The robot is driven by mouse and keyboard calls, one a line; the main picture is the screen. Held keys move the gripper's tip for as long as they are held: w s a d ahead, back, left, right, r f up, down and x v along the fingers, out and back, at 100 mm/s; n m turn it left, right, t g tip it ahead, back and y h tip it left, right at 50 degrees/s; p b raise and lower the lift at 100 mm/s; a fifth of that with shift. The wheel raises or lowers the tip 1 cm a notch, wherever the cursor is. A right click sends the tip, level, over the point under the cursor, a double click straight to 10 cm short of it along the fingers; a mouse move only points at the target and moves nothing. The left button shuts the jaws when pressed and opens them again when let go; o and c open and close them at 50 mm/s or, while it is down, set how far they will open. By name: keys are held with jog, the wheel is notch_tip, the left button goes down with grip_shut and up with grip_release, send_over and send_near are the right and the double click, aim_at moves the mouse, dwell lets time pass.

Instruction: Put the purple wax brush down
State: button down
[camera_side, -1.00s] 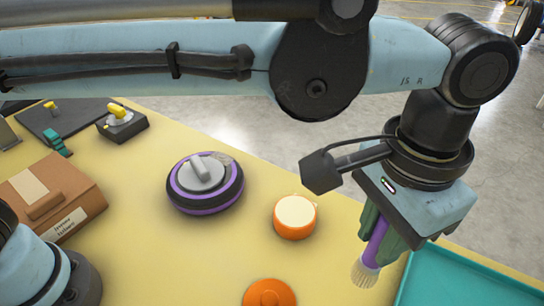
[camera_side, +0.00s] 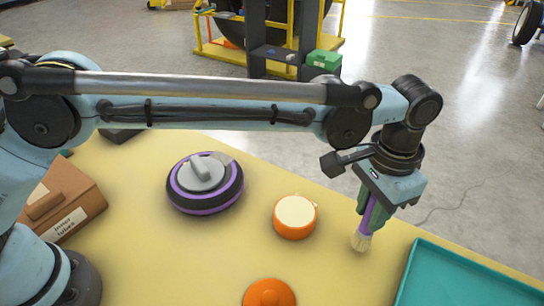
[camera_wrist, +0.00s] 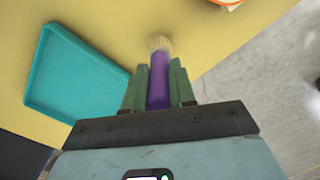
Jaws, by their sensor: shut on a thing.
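The purple wax brush (camera_side: 368,219) has a purple handle and pale bristles that point down. My gripper (camera_side: 370,208) is shut on its handle, with a green finger on either side. In the side view the brush hangs upright, slightly tilted, near the table's far edge, between the orange tub and the teal tray. The bristle tip is at or just above the yellow table; I cannot tell if it touches. The wrist view also shows the brush (camera_wrist: 159,82) between the green fingers, its bristles toward the table.
A teal tray (camera_side: 412,272) lies at the right. An orange tub with a cream top (camera_side: 295,217) stands left of the brush, and an orange lid (camera_side: 269,293) lies at the front. A black and purple round device (camera_side: 205,183) and a cardboard box (camera_side: 63,205) are farther left. Yellow table (camera_side: 335,265) is bare between them.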

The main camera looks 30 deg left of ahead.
aim_at(361, 241)
jog(key=shift+f, duration=0.95)
jog(key=shift+f, duration=0.1)
jog(key=c, duration=0.9)
grip_release()
jog(key=shift+c, duration=0.2)
